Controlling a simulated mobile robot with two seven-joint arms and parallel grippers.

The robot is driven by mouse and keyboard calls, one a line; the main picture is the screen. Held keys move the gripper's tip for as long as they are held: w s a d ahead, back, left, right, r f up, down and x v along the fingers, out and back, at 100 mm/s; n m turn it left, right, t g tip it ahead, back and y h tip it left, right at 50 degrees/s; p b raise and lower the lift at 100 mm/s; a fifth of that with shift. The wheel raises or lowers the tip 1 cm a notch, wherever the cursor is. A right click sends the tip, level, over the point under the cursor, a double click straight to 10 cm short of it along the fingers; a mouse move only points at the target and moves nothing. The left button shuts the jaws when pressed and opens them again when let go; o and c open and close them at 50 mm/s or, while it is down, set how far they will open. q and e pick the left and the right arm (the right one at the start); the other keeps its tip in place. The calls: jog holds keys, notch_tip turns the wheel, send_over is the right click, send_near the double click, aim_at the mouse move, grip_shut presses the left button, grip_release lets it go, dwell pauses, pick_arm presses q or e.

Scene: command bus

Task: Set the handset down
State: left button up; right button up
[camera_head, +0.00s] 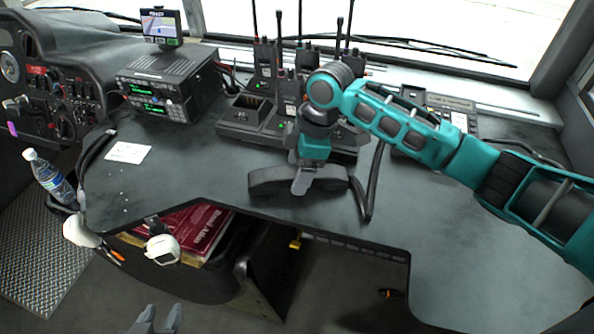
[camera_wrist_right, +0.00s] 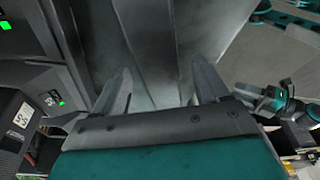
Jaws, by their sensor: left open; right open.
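The dark handset (camera_head: 266,181) lies crosswise on or just above the grey desk, near its front edge, with a dark cord at its right end. My right gripper (camera_head: 303,181) reaches down over its middle. In the right wrist view the gripper (camera_wrist_right: 160,88) is open, with a broad grey shape, likely the handset (camera_wrist_right: 158,40), between and beyond its fingers. Whether the fingers touch it I cannot tell. My left gripper (camera_head: 156,320) is open and empty at the bottom edge, below the desk.
A charger dock (camera_head: 252,118) with several antenna radios stands behind the handset. A keypad unit (camera_head: 452,116) is at the back right, partly behind my right arm. A radio stack (camera_head: 165,85) and a paper note (camera_head: 128,152) are at left. The desk's right front (camera_head: 480,255) is clear.

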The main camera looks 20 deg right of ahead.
jog(key=p+v, duration=0.1)
jog(key=v, duration=0.9)
jog(key=shift+r, duration=0.3)
jog(key=shift+d, duration=0.1)
